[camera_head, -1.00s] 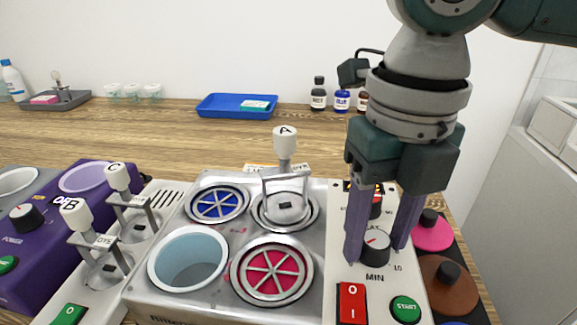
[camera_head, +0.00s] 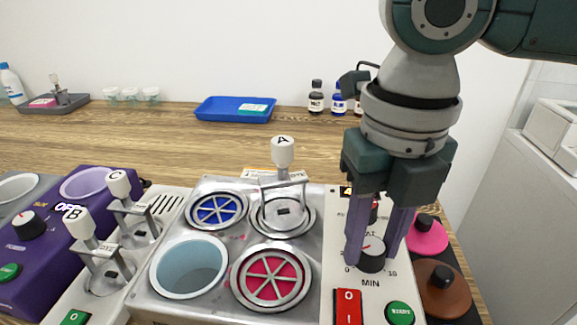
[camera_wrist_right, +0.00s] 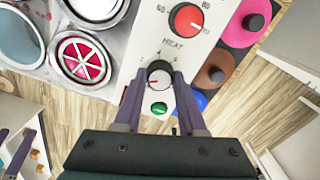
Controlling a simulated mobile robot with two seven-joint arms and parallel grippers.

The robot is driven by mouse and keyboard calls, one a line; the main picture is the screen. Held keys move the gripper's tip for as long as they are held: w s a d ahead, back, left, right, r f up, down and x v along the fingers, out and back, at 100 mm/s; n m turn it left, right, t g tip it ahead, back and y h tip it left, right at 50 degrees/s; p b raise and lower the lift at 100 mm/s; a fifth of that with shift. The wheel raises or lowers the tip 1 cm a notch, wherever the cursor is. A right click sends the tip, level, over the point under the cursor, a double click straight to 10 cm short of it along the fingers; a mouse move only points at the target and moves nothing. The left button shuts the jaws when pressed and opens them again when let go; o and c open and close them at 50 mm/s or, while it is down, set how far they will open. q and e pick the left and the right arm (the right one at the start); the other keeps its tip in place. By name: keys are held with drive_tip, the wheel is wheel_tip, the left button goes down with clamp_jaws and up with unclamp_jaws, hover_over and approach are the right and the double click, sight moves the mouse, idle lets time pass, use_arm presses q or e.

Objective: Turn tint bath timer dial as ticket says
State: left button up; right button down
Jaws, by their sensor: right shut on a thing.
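The timer dial (camera_head: 372,258) is a dark-sided knob with a pale face, above the word MIN on the white control panel (camera_head: 335,235). It also shows in the right wrist view (camera_wrist_right: 159,76), with a small red mark on the left part of its face. I cannot read its exact setting. My right gripper (camera_head: 374,257) points down with its purple fingers either side of the dial, shut on it; the fingers also show in the right wrist view (camera_wrist_right: 159,90). A small paper (camera_head: 262,172) behind the bath is mostly hidden and unreadable.
The red heat dial (camera_wrist_right: 187,19) is just behind the timer dial. A red switch (camera_head: 348,307) and green start button (camera_head: 399,313) are in front. Pink (camera_head: 428,236) and brown (camera_head: 443,288) lids lie right. Lever A (camera_head: 283,152) stands left. A blue tray (camera_head: 215,109) lies behind.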

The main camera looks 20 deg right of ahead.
sight(372, 245)
drive_tip(key=m+p, duration=0.5)
drive_tip(key=p, duration=0.1)
drive_tip(key=m+p, duration=0.3)
drive_tip(key=p, duration=0.1)
drive_tip(key=shift+r+m, duration=0.25)
drive_tip(key=shift+m, duration=0.05)
drive_tip(key=m+p, duration=0.3)
drive_tip(key=m, duration=0.2)
drive_tip(key=shift+p, duration=0.4)
drive_tip(key=shift+f+m+p, duration=0.2)
drive_tip(key=shift+m+p, duration=0.85)
drive_tip(key=shift+m, duration=1.35)
drive_tip(key=shift+c, duration=2.4)
unclamp_jaws()
wheel_tip(372, 245, up, 10)
drive_tip(key=p, duration=0.1)
drive_tip(key=shift+p, duration=0.35)
drive_tip(key=shift+f, duration=0.1)
